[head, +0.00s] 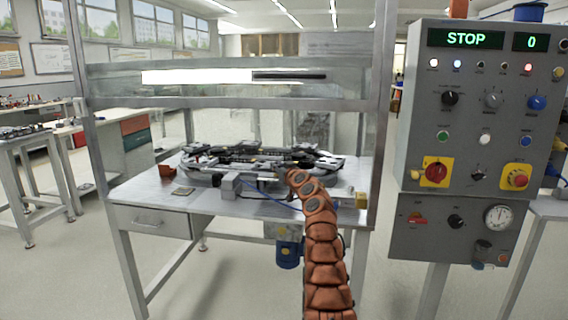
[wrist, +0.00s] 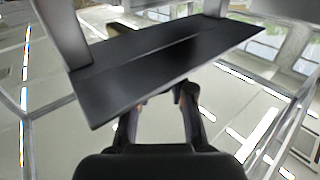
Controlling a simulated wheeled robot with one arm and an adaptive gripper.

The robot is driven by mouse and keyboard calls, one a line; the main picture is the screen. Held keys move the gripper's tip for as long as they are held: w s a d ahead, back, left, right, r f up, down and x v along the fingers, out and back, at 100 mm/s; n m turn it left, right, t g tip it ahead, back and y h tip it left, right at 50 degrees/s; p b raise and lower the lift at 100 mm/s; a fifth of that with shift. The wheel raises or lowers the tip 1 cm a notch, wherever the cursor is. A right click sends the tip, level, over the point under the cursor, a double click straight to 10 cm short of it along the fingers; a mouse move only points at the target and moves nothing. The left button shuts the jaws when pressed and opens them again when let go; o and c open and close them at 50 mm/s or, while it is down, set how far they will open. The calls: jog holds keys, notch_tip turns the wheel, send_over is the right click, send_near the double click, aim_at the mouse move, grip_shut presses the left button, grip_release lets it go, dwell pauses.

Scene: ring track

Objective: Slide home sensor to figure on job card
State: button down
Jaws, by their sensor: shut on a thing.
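The dark ring track (head: 262,158) lies on the metal table. My orange arm reaches up to its front edge, and my gripper (head: 284,171) is small and partly hidden there. In the wrist view my gripper (wrist: 160,103) has its two fingers reaching under a flat dark plate (wrist: 165,65). It is shut on a small part whose shape is mostly hidden by that plate. I cannot tell for certain which part is the home sensor. A small flat pale piece (head: 183,190) lies on the table at the front left; I cannot read whether it is the job card.
A grey control box (head: 480,120) stands at the right, its display reading STOP and 0. Metal posts and a crossbar (head: 240,103) frame the table. A small orange-brown bin (head: 168,171) sits left of the track. A grey block (head: 231,186) stands at the track's front.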

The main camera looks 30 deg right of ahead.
jog(key=shift+w+a, duration=0.2)
jog(key=shift+a, duration=0.05)
jog(key=c, duration=1)
grip_release()
jog(key=shift+d, duration=0.1)
